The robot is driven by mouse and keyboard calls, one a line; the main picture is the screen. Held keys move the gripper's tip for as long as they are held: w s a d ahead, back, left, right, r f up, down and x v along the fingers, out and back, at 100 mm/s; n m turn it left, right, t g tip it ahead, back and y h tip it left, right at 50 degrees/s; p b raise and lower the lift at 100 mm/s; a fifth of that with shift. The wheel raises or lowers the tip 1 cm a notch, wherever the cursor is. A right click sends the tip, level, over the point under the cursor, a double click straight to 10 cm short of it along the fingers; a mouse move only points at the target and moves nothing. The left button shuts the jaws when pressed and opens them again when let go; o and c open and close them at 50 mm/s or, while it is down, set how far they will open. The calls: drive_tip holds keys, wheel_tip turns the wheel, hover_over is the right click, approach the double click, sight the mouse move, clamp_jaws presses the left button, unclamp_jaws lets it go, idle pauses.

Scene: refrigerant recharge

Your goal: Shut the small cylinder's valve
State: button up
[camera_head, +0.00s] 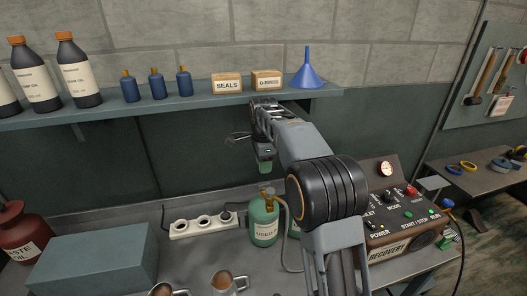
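A small green cylinder (264,228) with a partly readable "USED" label stands upright on the bench, left of my arm. A brassy valve fitting (267,193) is on its top, and a tan hose runs from there behind my arm. My gripper (254,150) is above and slightly left of the cylinder, apart from its valve, below the shelf. A small green piece shows at the gripper's lower end; I cannot tell whether it is held or part of the gripper. The finger opening is too small to judge. My arm hides part of the bench right of the cylinder.
A recovery machine (398,228) with gauge and knobs stands right of my arm. A power strip (198,223), a blue-grey box (92,259), a red waste container (22,236) and mugs (226,284) are left. The shelf (205,98) with bottles, boxes and a blue funnel (308,70) is above.

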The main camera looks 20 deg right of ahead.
drive_tip(key=shift+r, duration=2.85)
wheel_tip(320, 180, down, 6)
drive_tip(key=s+n, duration=0.3)
drive_tip(key=n, duration=0.7)
drive_tip(key=s+f+n+t, duration=0.1)
drive_tip(key=s+n+t, duration=0.3)
drive_tip(key=s, duration=1.9)
drive_tip(key=shift+s+f+n+t, duration=0.35)
drive_tip(key=shift+f+n+t, duration=0.05)
drive_tip(key=shift+n, duration=1.7)
